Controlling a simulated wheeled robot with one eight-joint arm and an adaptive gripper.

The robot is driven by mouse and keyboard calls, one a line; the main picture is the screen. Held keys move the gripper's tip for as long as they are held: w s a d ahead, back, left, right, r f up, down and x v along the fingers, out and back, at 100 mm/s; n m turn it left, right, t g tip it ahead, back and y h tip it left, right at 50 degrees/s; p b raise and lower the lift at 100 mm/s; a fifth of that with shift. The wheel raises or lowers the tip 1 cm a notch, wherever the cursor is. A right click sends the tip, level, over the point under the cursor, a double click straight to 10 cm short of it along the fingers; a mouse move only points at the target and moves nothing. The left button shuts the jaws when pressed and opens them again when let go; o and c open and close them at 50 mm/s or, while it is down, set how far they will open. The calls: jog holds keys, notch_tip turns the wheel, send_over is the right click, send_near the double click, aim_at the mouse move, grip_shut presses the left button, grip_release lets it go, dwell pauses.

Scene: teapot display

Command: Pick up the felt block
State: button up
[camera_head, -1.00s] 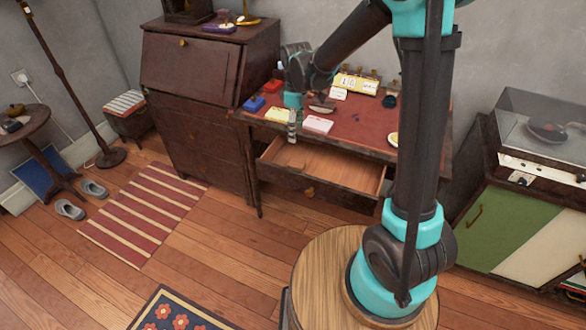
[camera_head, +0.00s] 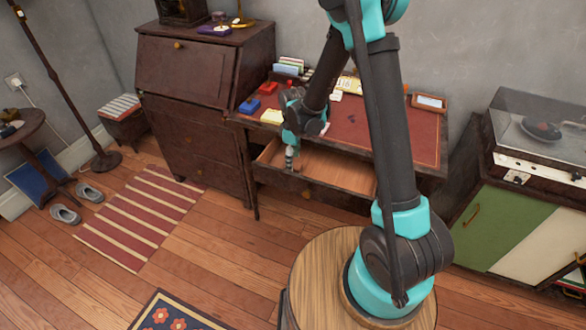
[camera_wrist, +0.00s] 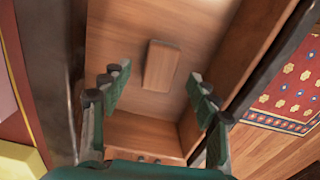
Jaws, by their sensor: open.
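A small tan-brown rectangular block (camera_wrist: 161,65) lies on the floor of the open drawer (camera_head: 340,172). It is the only block-like thing I see in the drawer, so I take it for the felt block; its felt face does not show. My gripper (camera_head: 290,160) hangs over the drawer's left part and is empty. In the wrist view my gripper (camera_wrist: 157,78) has its fingers wide apart, one on each side of the block and apart from it. The block is hidden in the head view.
The drawer walls (camera_wrist: 257,40) stand close around my fingers. A dark cabinet (camera_head: 190,70) stands to the left.

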jog(key=shift+f, duration=1)
jog(key=c, duration=1.3)
jog(key=shift+o, duration=0.2)
jog(key=shift+r, duration=0.1)
notch_tip(320, 180, up, 20)
